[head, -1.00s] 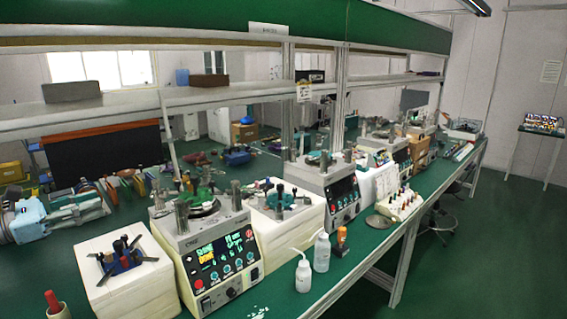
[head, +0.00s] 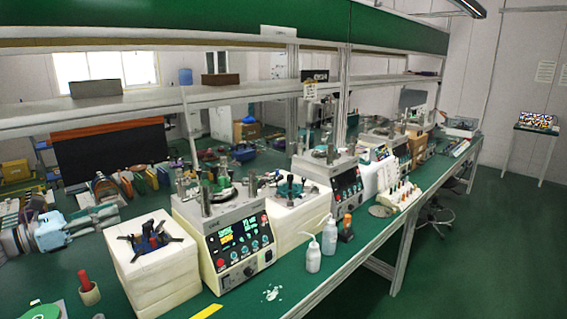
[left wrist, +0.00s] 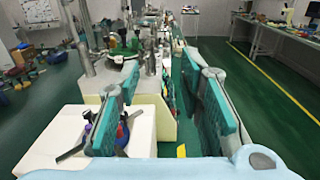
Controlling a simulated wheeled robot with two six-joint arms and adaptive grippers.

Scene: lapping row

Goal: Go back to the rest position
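My left gripper (head: 108,215) shows at the left of the head view, with a light blue body and grey fingers pointing right. In the left wrist view my left gripper (left wrist: 161,64) has its two teal-padded fingers wide apart, with nothing held between them. It hangs above the bench near a white block with a dark, star-shaped fixture. My right gripper is in neither view.
The white block (head: 150,268) and a lapping machine (head: 232,247) stand at the front of the green bench. A red-handled tool in a cup (head: 88,290) is at the front left. White bottles (head: 314,257) stand near the edge.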

